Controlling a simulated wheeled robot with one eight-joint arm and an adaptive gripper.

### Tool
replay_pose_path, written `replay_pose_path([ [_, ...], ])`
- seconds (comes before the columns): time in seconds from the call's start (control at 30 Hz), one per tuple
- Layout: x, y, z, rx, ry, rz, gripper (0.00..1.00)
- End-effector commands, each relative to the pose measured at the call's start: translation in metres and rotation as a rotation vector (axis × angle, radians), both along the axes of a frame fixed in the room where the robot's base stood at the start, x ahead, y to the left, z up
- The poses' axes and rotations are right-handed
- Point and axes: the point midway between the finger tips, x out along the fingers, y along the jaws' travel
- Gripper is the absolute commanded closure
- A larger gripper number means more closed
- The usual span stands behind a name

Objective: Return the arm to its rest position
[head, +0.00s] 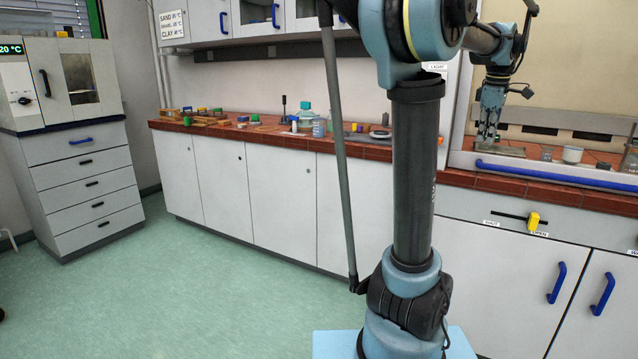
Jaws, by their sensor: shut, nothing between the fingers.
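My arm rises from its base in the middle right of the head view and reaches over to the right. My gripper (487,135) hangs pointing down at the fume cupboard's (560,175) opening on the right. It is shut and empty. Its fingertips are close above or in front of a grey plate (508,150) on the tiled surface; I cannot tell whether they touch it. A small white bowl (572,154) and a small dark block (546,154) stand to the right of the gripper.
A red tiled bench (290,142) with bottles and small coloured items runs along the wall. A blue-handled rail (540,174) edges the cupboard. An oven on drawers (85,170) stands at left. The green floor (190,290) at left front is clear.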

Motion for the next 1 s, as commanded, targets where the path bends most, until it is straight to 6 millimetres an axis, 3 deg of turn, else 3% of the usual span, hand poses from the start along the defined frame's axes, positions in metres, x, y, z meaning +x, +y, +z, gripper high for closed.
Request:
replay_pose_path([
  [0.03,-0.002,0.026,-0.01,0.009,-0.003,-0.024,1.0],
  [0.2,-0.017,0.097,-0.044,0.041,-0.013,-0.138,1.0],
  [0.5,-0.065,0.202,-0.118,0.101,-0.029,-0.345,1.0],
  [0.8,-0.13,0.278,-0.206,0.16,-0.039,-0.552,1.0],
  [1.0,-0.172,0.308,-0.264,0.195,-0.043,-0.679,1.0],
])
